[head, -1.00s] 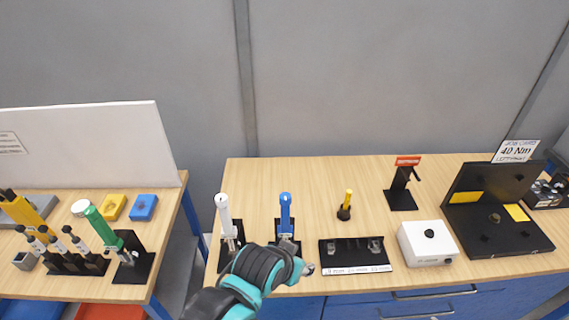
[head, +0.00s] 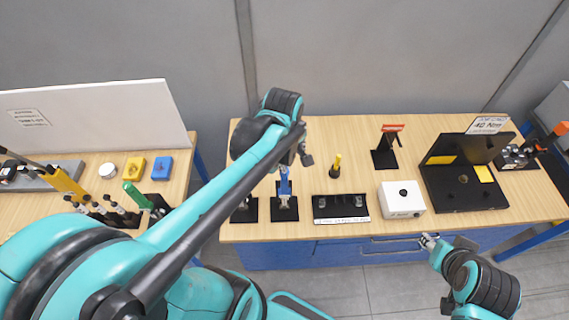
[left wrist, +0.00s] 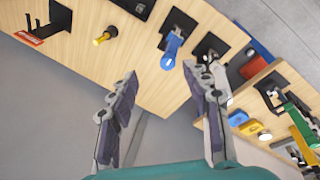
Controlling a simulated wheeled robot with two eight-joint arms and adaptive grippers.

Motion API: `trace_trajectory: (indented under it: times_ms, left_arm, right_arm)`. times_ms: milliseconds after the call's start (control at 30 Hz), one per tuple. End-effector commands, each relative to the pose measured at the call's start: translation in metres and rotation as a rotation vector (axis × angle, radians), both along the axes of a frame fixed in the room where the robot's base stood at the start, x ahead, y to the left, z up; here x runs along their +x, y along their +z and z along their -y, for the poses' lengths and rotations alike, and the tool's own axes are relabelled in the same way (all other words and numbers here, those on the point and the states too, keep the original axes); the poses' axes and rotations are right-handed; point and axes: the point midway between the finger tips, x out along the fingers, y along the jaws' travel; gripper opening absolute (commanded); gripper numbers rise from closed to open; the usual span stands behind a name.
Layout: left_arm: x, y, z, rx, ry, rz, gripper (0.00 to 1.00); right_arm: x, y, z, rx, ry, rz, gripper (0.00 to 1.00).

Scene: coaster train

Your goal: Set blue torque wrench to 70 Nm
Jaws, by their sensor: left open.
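The blue torque wrench (head: 285,186) stands upright in a black stand on the bench, left of centre. Its blue handle also shows in the left wrist view (left wrist: 172,48). My left gripper (head: 306,152) is above and behind the wrench in the head view, with nothing in it. In the left wrist view its two fingers (left wrist: 166,95) are spread wide, and the wrench is beyond them, apart from both. My left forearm hides much of the white-handled wrench beside the blue one. My right gripper (head: 429,240) is low in front of the bench, too small to read.
A black holder with sockets (head: 340,208), a yellow-handled tool (head: 336,167) and a white box (head: 402,199) stand right of the wrench. A card reading "40 Nm" (head: 488,125) tops a black fixture (head: 455,192). A second table at left holds a green-handled tool (head: 137,195).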

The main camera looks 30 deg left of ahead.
Motion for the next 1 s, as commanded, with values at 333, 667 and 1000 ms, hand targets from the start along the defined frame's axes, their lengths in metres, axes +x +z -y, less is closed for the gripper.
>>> trace_trajectory:
  times_ms: [333,667,1000]
  left_arm:
    - [0.036,-0.050,-0.039,-0.123,0.748,-0.194,0.49]
    - [0.038,-0.090,-0.043,-0.128,0.824,-0.211,0.49]
    - [0.038,-0.130,-0.043,-0.128,0.822,-0.210,0.49]
  right_arm:
    - [0.000,0.000,0.000,0.000,0.000,0.000,0.40]
    - [0.000,0.002,0.000,0.000,0.000,0.000,0.40]
    - [0.000,0.004,0.000,0.000,0.000,0.000,0.40]
